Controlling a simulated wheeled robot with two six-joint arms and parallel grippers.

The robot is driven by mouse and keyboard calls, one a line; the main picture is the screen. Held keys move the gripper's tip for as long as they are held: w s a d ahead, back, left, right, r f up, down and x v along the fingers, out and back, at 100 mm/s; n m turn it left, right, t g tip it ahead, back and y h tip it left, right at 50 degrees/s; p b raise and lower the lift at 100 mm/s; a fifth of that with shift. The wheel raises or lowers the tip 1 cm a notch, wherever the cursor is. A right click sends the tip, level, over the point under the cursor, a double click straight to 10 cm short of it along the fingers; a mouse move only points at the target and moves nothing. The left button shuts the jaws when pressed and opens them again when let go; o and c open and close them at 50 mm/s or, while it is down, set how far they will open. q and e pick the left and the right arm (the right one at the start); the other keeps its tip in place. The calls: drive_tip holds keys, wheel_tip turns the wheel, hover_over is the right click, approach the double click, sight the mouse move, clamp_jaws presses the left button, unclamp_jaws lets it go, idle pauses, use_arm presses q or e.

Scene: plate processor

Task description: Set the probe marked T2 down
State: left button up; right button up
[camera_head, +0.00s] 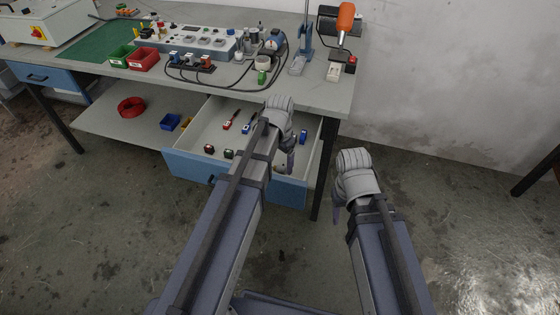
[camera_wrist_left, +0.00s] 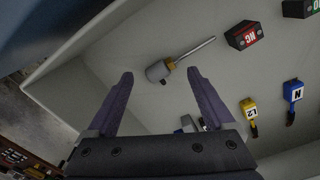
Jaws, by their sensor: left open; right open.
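My left gripper (camera_head: 290,160) is over the open drawer (camera_head: 190,167), open and empty. In the left wrist view its two fingers (camera_wrist_left: 158,78) stand apart. A grey-bodied piece with a thin metal rod (camera_wrist_left: 160,71) lies on the drawer floor just beyond the fingertips; I cannot read a T2 mark on it. To its right lie a yellow probe marked L2 (camera_wrist_left: 248,108) and a blue probe marked N (camera_wrist_left: 293,92). A white and blue piece (camera_wrist_left: 188,123) is partly hidden behind the gripper. My right gripper (camera_head: 338,212) hangs open right of the drawer, away from any object.
The drawer also holds a red block marked NC (camera_wrist_left: 244,35), a green one (camera_wrist_left: 298,8) and a red probe (camera_head: 228,123). On the bench (camera_head: 300,92) above stand a grey-blue panel (camera_head: 185,40), red (camera_head: 142,60) and green bins, cables and a stand.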

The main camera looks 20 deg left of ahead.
sight(280, 167)
use_arm(q)
wheel_tip(280, 167, up, 10)
drive_tip(key=r+p, duration=0.1)
drive_tip(key=p, duration=0.9)
drive_tip(key=shift+n+y, duration=0.7)
drive_tip(key=shift+n, duration=0.1)
drive_tip(key=s+d, duration=0.3)
drive_tip(key=s, duration=0.1)
drive_tip(key=s+d, duration=0.4)
drive_tip(key=s, duration=0.1)
drive_tip(key=s+d, duration=0.3)
drive_tip(key=s, duration=0.2)
drive_tip(key=shift+s+d+f, duration=0.2)
drive_tip(key=shift+s+f, duration=0.05)
